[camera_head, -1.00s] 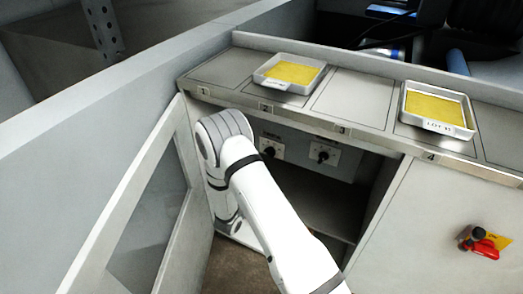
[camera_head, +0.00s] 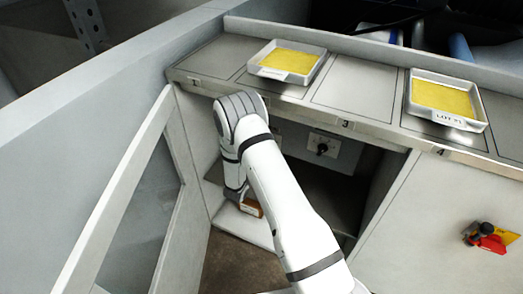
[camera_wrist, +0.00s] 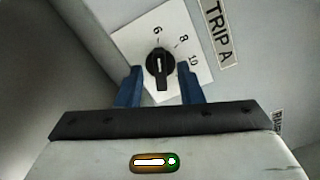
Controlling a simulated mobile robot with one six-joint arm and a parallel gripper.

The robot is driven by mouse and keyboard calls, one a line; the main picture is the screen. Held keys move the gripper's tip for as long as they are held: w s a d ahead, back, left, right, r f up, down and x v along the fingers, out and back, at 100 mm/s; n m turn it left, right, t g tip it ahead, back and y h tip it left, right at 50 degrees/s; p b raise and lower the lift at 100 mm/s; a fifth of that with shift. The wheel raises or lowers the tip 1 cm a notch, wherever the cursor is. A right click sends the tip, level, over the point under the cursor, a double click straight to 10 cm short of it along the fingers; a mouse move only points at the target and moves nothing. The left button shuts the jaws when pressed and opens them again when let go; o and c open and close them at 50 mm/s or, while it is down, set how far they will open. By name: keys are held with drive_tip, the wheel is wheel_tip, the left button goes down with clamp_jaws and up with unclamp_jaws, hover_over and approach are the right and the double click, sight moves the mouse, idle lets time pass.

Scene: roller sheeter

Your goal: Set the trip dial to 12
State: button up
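In the wrist view, a black trip dial knob (camera_wrist: 160,67) sits on a white plate (camera_wrist: 143,47) with the marks 6, 8 and 10 visible. A label (camera_wrist: 221,33) beside it reads TRIP A. The knob's pale line runs up and down in the picture, its upper end towards 6; other marks are hidden or out of view. My gripper (camera_wrist: 160,78) is open, its blue fingers to the left and right of the knob, with gaps visible on both sides. In the head view my arm hides this dial and the gripper fingers.
Another dial (camera_head: 323,146) shows on the cabinet's back panel, right of my arm. The cabinet door (camera_head: 128,185) stands open at left. Trays (camera_head: 314,65) with yellow sheets stand on the counter above. A red-handled switch (camera_head: 490,241) is at right.

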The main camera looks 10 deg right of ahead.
clamp_jaws()
idle(0.3)
drive_tip(key=shift+m+b, duration=0.3)
drive_tip(key=shift+m, duration=0.1)
drive_tip(key=m+b, duration=2.3)
drive_tip(key=m, duration=0.3)
drive_tip(key=shift+b, duration=0.4)
